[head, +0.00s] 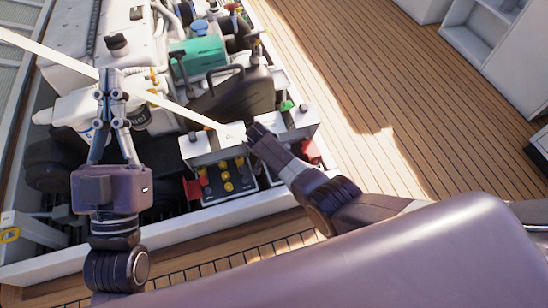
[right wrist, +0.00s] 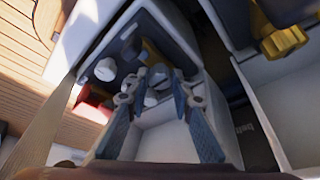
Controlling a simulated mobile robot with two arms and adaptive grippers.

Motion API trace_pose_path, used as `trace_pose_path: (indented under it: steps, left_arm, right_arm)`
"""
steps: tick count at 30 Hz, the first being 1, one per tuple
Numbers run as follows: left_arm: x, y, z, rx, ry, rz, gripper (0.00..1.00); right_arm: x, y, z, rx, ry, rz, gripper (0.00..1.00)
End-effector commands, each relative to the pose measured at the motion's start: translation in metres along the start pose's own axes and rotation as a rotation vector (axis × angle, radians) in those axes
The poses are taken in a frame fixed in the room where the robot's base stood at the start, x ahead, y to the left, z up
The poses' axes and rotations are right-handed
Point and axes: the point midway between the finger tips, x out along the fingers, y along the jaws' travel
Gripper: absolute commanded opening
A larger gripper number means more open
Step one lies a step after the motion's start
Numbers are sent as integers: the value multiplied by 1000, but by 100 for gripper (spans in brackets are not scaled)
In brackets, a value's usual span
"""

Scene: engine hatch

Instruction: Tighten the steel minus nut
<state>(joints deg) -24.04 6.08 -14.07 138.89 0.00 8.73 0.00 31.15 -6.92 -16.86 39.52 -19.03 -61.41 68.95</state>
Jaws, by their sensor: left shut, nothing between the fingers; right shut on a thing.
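My right gripper (right wrist: 156,84) is shut on a grey steel nut (right wrist: 157,74), seen between its fingertips in the right wrist view. I cannot read a minus mark on it. Another grey round nut or knob (right wrist: 105,69) sits to the left, apart from the fingers. In the head view the right gripper (head: 254,132) reaches in from the right over the battery area, and its fingertips and the nut are hidden or too small to tell. My left gripper (head: 111,82) is shut and empty, pointing up in front of the engine.
A white battery box with yellow caps (head: 227,187) and a red cover (head: 193,188) lies in the hatch. A yellow knob (right wrist: 284,41) is at the right. Wooden deck (head: 345,95) is clear.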

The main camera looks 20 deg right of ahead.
Motion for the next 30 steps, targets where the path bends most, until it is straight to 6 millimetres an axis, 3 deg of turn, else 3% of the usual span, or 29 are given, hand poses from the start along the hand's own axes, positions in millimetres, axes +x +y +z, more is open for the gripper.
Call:
trace_pose_path:
  steps: [15, 16, 20, 30]
  left_arm:
    - [0, 1, -6, -1, 28, 1, 0]
    - [0, 1, -6, -1, 28, 1, 0]
    - [0, 1, -6, -1, 27, 1, 0]
    - [0, 1, -6, -2, 28, 1, 0]
  right_arm:
    - [0, 0, 0, 17, -1, 7, 0]
    - [0, 0, 0, 16, -1, 7, 25]
    - [0, 0, 0, 16, -1, 7, 39]
    - [-1, 0, 0, 15, 0, 6, 39]
